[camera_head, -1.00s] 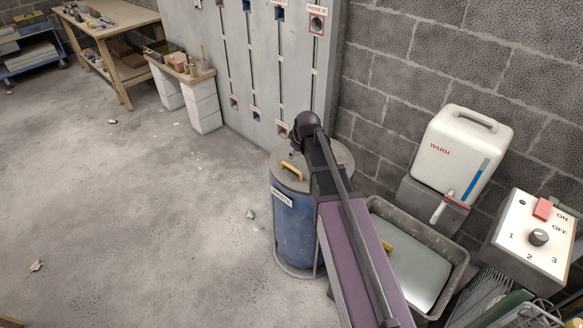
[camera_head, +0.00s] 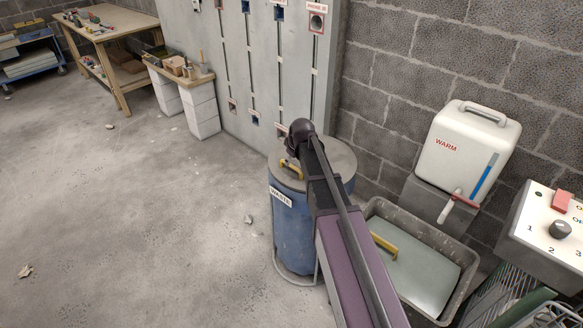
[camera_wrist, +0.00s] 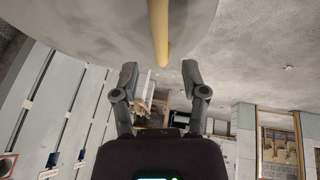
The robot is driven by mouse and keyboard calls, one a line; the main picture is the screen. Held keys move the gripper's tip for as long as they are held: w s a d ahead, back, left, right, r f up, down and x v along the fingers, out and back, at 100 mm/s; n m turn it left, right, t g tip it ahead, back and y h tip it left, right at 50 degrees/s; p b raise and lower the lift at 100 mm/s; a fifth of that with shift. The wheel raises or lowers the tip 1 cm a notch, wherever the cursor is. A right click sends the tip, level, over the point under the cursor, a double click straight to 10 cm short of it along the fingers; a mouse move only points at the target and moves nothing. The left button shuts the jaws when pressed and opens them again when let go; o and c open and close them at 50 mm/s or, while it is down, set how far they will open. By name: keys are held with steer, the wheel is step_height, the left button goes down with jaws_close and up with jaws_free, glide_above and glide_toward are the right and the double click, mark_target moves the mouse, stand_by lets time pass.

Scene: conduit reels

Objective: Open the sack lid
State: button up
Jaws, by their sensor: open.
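A blue drum (camera_head: 293,230) labelled WASTE stands by the grey wall panel. Its round grey lid (camera_head: 335,158) is on top and looks shut. A yellow handle (camera_head: 291,170) sits on the lid's left part. In the wrist view the lid (camera_wrist: 90,22) fills the top, with the yellow handle (camera_wrist: 158,30) pointing down toward my gripper. My gripper (camera_wrist: 159,73) is open and empty, with the handle's end lying between the lines of its two fingers. I cannot tell whether they touch it. In the head view my arm hides most of the gripper and part of the lid.
To the right, a grey tub (camera_head: 458,300) holds a pale flat panel (camera_head: 425,275) with a yellow bar (camera_head: 383,243). A white WARM tank (camera_head: 465,140) and a switch box (camera_head: 550,235) stand beyond. A workbench (camera_head: 110,30) is at the far left.

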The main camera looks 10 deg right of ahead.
mark_target(291, 164)
steer(key=shift+b+x, duration=1.45)
steer(key=shift+x, duration=0.5)
jaws_close()
steer(key=shift+d, duration=0.15)
steer(key=shift+r, duration=0.15)
